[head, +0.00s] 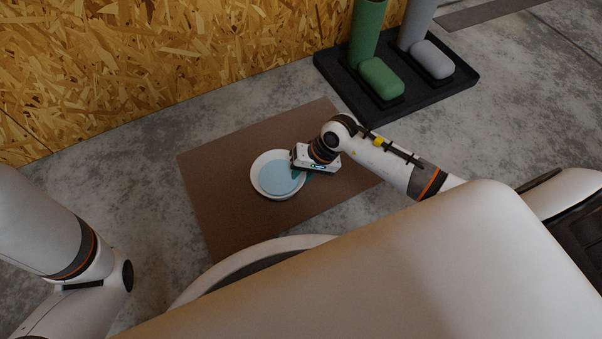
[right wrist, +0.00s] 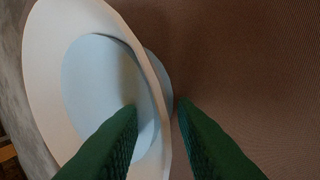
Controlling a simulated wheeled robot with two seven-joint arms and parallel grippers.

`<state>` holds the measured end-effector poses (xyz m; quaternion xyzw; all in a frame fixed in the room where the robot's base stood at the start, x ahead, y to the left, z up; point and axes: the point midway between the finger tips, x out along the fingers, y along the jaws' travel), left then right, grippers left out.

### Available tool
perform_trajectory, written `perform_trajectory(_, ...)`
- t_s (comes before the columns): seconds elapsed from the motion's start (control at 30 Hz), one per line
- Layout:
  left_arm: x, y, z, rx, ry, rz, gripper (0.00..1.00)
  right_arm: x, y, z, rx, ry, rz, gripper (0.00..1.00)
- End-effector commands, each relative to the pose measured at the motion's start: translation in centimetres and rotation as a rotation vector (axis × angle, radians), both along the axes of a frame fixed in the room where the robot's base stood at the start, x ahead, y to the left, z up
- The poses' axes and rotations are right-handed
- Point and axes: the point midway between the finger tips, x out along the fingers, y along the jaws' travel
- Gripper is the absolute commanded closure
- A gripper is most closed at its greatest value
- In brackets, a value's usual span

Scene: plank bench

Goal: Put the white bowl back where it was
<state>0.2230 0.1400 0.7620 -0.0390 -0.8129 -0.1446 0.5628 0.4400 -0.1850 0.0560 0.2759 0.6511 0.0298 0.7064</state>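The white bowl (head: 256,188) sits upright toward the middle of a brown mat (head: 222,215) in the head view, with a round light-blue area inside it. My right gripper (head: 300,174) is at the bowl's right edge. In the right wrist view the bowl (right wrist: 48,60) fills the left side, and light blue also shows just outside its rim. The green fingers of my right gripper (right wrist: 158,106) are apart, one on each side of the rim, with gaps showing. My left arm shows at the left of the head view; its gripper is out of sight.
A black tray (head: 445,92) behind and right of the mat holds green (head: 381,78) and grey (head: 432,59) blocks and upright columns. A chipboard wall (head: 150,50) stands at the back. The mat's left part is bare. My own body hides the near side.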

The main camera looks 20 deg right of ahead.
Motion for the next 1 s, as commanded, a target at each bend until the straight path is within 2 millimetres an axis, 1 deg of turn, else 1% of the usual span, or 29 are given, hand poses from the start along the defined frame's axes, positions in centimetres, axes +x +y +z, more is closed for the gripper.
perform_trajectory(0.17, 0.0, 0.0, 2.0, 0.000, 0.001, 0.000, 0.64, -0.3, -0.9, 2.5, -0.003, -0.001, 0.000, 0.75)
perform_trajectory(0.4, 0.0, 0.0, 5.4, 0.000, 0.001, 0.001, 0.64, -1.1, -3.0, 7.4, -0.005, -0.001, 0.001, 0.75)
perform_trajectory(0.5, 0.0, 0.0, 6.4, 0.000, 0.001, 0.001, 0.64, -1.4, -3.8, 9.0, -0.003, 0.000, 0.000, 0.75)
perform_trajectory(0.6, 0.1, 0.0, 7.1, 0.000, 0.001, 0.001, 0.64, -1.6, -4.3, 10.1, -0.002, 0.000, 0.001, 0.75)
perform_trajectory(0.77, 0.0, 0.0, 7.5, 0.000, 0.001, 0.001, 0.64, -1.8, -4.8, 11.0, 0.000, 0.000, 0.000, 0.75)
perform_trajectory(1.0, 0.1, 0.0, 7.4, 0.000, 0.001, 0.001, 0.64, -1.8, -4.7, 11.1, 0.005, 0.000, -0.002, 0.75)
